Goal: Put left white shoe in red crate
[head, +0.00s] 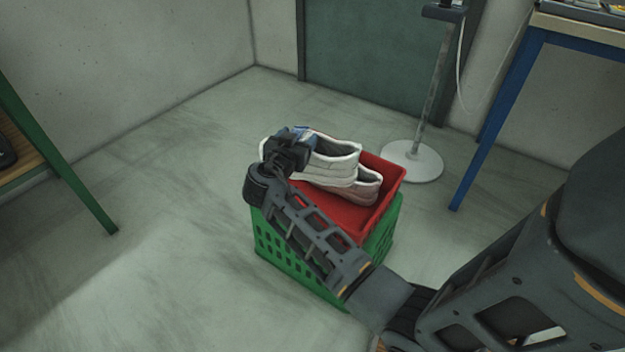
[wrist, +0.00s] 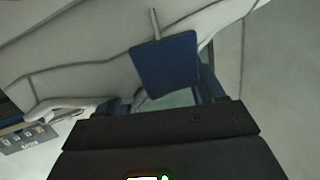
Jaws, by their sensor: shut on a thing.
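A white shoe (head: 338,168) is held by my gripper (head: 303,134) over the red crate (head: 386,190) in the head view. It hides much of the crate's inside. My gripper is shut on the shoe's left part. In the wrist view the pale side of the shoe (wrist: 85,75) fills the upper picture, close against my gripper (wrist: 166,72). A second pale shoe (head: 368,187) shows below the held one, at the red crate's right part. I cannot tell whether the two shoes touch.
The red crate rests on a green crate (head: 270,245) on the floor. A stand with a round white base (head: 411,161) is behind it to the right. A blue-legged table (head: 497,112) stands right, a green-legged one (head: 62,158) left.

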